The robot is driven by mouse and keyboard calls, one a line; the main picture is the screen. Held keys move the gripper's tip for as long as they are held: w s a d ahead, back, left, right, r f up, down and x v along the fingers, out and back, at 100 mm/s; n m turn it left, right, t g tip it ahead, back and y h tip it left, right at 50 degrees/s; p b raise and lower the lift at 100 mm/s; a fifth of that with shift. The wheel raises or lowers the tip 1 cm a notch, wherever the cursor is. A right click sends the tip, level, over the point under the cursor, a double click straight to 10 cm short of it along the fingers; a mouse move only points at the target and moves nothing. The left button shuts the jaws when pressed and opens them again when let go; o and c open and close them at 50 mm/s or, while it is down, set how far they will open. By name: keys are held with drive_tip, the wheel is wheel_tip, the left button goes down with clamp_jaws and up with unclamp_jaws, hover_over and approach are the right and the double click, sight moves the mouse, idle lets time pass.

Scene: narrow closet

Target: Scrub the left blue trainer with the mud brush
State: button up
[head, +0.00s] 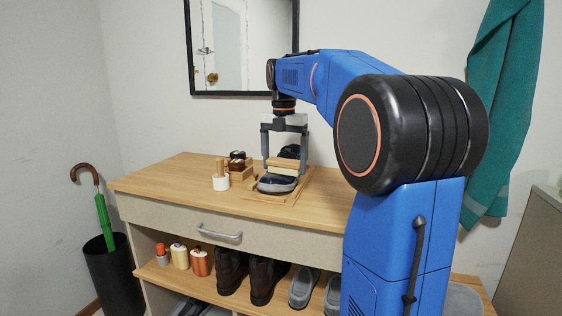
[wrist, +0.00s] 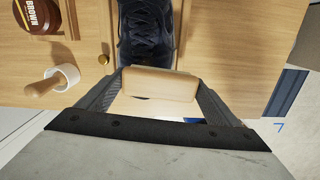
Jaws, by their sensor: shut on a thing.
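The mud brush (head: 282,164), a pale wooden block, is gripped between the two fingers of my gripper (head: 284,160). It lies level over the dark blue trainer (head: 277,184), whose rounded toe and pale sole show in front of and below it. In the wrist view the brush (wrist: 160,84) crosses the picture between the fingers, and the trainer's dark laced upper (wrist: 145,40) runs beyond it. The brush and fingers hide part of the trainer. I cannot tell whether the bristles touch it. A second blue trainer is not clearly seen.
The trainer rests on a wooden tray (head: 256,196) on the bench top. A white pot (head: 221,182) with a wooden handle in it and a brown jar (wrist: 45,15) stand to the left. Shoes and bottles fill the shelf below; a mirror (head: 232,70) hangs behind.

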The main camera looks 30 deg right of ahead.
sight(275, 159)
drive_tip(key=shift+w+a+f, duration=0.1)
drive_tip(key=shift+w+a, duration=0.35)
drive_tip(key=shift+w, duration=0.15)
drive_tip(key=shift+w+a+f, duration=0.1)
drive_tip(key=shift+w+a, duration=0.3)
drive_tip(key=shift+w, duration=0.2)
drive_tip(key=shift+w+a+r, duration=0.1)
drive_tip(key=shift+w+a, duration=0.85)
drive_tip(key=shift+w, duration=0.25)
drive_tip(key=shift+s+d, duration=0.5)
drive_tip(key=shift+s, duration=0.2)
drive_tip(key=shift+s+d, duration=0.5)
drive_tip(key=shift+s, duration=0.15)
drive_tip(key=shift+s+d, duration=0.85)
drive_tip(key=shift+s, duration=0.2)
drive_tip(key=shift+w+a, duration=0.95)
drive_tip(key=shift+w, duration=0.25)
drive_tip(key=shift+w+a, duration=0.9)
drive_tip(key=shift+w, duration=0.3)
drive_tip(key=shift+s+d, duration=0.95)
drive_tip(key=shift+s, duration=0.3)
drive_tip(key=shift+s+d, duration=0.9)
drive_tip(key=shift+s, duration=0.25)
drive_tip(key=shift+w+a+f, duration=0.2)
drive_tip(key=shift+w+a, duration=0.8)
drive_tip(key=shift+w, duration=0.25)
